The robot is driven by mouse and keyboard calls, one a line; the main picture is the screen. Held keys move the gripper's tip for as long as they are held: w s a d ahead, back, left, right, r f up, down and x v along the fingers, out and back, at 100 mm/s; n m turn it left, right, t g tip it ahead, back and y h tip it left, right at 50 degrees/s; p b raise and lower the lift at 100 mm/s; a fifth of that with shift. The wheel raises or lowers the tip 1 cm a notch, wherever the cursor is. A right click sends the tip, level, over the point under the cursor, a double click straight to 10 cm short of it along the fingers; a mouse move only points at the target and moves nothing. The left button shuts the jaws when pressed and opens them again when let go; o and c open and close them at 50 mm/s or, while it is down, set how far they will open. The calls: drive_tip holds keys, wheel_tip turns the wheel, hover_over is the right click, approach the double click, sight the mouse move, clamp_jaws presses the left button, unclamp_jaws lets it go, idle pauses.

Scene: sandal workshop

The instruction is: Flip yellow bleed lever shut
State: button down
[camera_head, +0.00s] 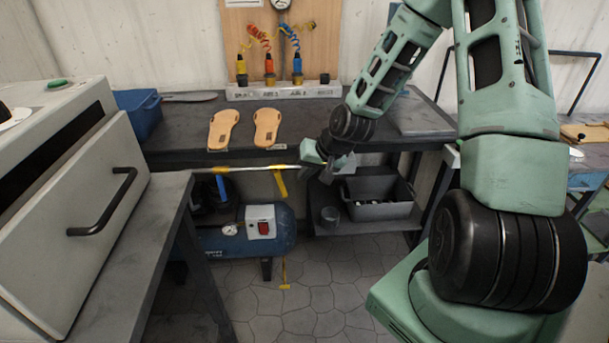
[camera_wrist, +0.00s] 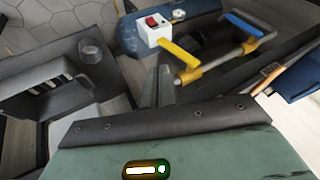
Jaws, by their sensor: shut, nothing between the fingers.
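The yellow bleed lever (camera_head: 279,183) hangs down from a pale pipe (camera_head: 245,168) along the bench's front edge. In the wrist view the yellow lever (camera_wrist: 180,52) sticks out crosswise to the pipe (camera_wrist: 218,60). A blue lever (camera_head: 221,188) hangs further left on the same pipe; it also shows in the wrist view (camera_wrist: 244,25). My gripper (camera_head: 306,168) is just right of the yellow lever. In the wrist view its fingers (camera_wrist: 160,72) are shut and empty, with the tips near the yellow lever; whether they touch it is unclear.
A blue compressor tank (camera_head: 222,240) with a red switch box stands under the bench. A grey crate (camera_head: 378,210) and a small cup (camera_head: 330,217) sit on a low shelf at right. Two tan soles (camera_head: 222,129) lie on the bench. A grey machine (camera_head: 70,190) stands at left.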

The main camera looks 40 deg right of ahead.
sight(281, 183)
drive_tip(key=x, duration=0.7)
drive_tip(key=shift+f, duration=0.25)
drive_tip(key=shift+w, duration=0.1)
drive_tip(key=shift+w+a+f+b, duration=0.2)
drive_tip(key=shift+a+f+b, duration=0.15)
drive_tip(key=shift+f, duration=0.15)
